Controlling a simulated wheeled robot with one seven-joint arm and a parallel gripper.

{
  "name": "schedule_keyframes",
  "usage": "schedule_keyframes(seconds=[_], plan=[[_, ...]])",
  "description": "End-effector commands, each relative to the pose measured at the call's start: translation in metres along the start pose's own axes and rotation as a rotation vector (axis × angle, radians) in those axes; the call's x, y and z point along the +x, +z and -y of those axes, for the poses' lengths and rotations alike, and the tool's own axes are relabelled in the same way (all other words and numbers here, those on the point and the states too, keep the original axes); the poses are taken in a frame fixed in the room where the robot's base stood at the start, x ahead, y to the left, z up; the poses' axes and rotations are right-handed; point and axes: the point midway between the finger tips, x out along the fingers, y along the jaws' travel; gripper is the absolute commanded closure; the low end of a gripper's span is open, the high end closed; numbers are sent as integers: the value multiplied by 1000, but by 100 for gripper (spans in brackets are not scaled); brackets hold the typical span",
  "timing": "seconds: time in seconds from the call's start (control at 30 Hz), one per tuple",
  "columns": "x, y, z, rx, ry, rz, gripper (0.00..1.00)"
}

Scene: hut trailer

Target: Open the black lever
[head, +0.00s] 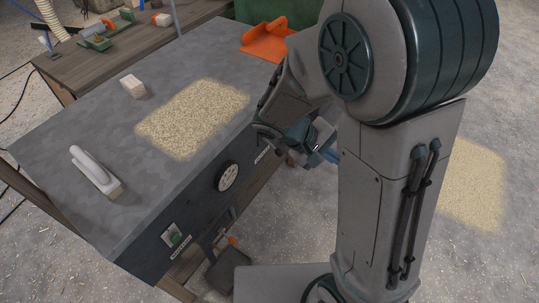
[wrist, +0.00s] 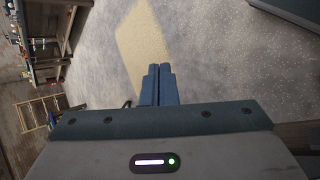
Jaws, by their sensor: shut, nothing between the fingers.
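I cannot make out the black lever for certain. The workbench's dark front panel (head: 205,207) carries a round white dial (head: 228,176), a small switch with a green button (head: 173,236) and pale labels. My wrist covers the panel's right end, near one label (head: 262,155). My gripper (head: 329,156) is shut and empty, off the bench's right front corner and partly hidden by my arm. In the wrist view its blue fingers (wrist: 158,72) are pressed together over open floor. A small dark curved thing (wrist: 127,103) shows left of them, too small to identify.
On the grey bench top (head: 125,128) are a sawdust patch (head: 195,117), a pale block (head: 132,86) and a white-handled tool (head: 95,172). An orange dustpan-like piece (head: 265,42) lies at the far end. Another workbench (head: 165,42) stands behind. Floor to the right is clear.

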Motion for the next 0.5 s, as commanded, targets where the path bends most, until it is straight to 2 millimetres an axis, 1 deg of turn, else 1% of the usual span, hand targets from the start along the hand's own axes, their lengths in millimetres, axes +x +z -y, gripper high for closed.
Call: schedule_keyframes(seconds=[0.03, 0.2, 0.37, 0.5], plan=[[8, -12, 10, -33, 54, -3, 100], [20, -51, 31, -115, 240, -45, 100], [27, -89, 56, -192, 413, -115, 100], [29, -124, 85, -259, 558, -202, 100]])
